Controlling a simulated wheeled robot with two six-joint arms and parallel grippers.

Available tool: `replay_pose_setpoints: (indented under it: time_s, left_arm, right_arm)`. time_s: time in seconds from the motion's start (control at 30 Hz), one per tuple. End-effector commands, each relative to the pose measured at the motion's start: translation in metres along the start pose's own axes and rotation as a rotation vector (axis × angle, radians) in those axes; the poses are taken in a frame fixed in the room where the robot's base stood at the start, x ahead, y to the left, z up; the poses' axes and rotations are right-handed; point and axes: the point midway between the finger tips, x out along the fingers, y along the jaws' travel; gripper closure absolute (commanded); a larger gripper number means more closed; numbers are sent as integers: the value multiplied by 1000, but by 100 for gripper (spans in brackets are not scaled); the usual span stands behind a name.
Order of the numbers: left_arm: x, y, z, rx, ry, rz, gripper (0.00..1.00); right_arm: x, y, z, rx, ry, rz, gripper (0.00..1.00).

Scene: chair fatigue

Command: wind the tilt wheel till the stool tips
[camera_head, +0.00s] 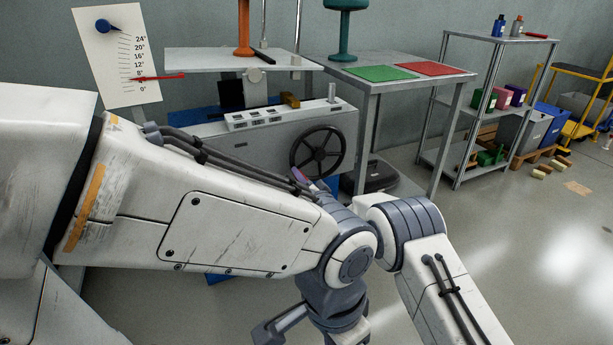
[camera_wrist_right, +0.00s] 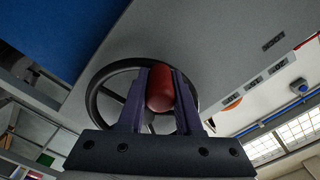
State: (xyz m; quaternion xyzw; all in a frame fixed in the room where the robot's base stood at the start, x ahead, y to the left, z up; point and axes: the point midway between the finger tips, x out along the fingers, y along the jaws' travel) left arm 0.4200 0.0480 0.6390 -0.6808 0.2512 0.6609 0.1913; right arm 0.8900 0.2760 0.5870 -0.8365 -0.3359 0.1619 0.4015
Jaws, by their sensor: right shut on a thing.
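The black tilt wheel (camera_head: 318,150) is on the front of the grey machine. It also shows in the right wrist view (camera_wrist_right: 97,98). My right gripper (camera_wrist_right: 160,90) is shut on the wheel's red handle (camera_wrist_right: 160,88), which sits between its purple fingers. In the head view only a bit of this gripper (camera_head: 324,183) shows below the wheel; my arm hides the rest. The orange stool (camera_head: 243,28) stands upright on the light tilt plate (camera_head: 205,60), its top cut off by the frame. The plate looks about level.
A white angle board (camera_head: 112,60) has a red pointer (camera_head: 158,77) near its low marks. A grey table (camera_head: 395,85) holds a dark green stool (camera_head: 344,25), a green mat (camera_head: 379,73) and a red mat (camera_head: 430,68). A metal shelf (camera_head: 470,104) stands beyond. The right floor is mostly clear.

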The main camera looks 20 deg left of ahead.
Motion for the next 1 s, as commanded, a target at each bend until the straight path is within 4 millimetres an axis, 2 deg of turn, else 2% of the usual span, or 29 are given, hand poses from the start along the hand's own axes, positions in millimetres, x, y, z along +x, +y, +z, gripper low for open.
replay_pose_setpoints:
  time_s: [0.1, 0.5, 1.0]
  left_arm:
    - [-12, 1, -1, 0, 0, 0, 100]
    - [-34, 2, -2, 0, 0, 0, 100]
    - [-43, 3, -2, 0, 0, 0, 100]
  right_arm:
    - [0, -14, -5, 110, -2, 0, 100]
    - [0, -36, -19, 430, 0, 0, 100]
    - [0, -44, -29, 584, 2, -2, 100]
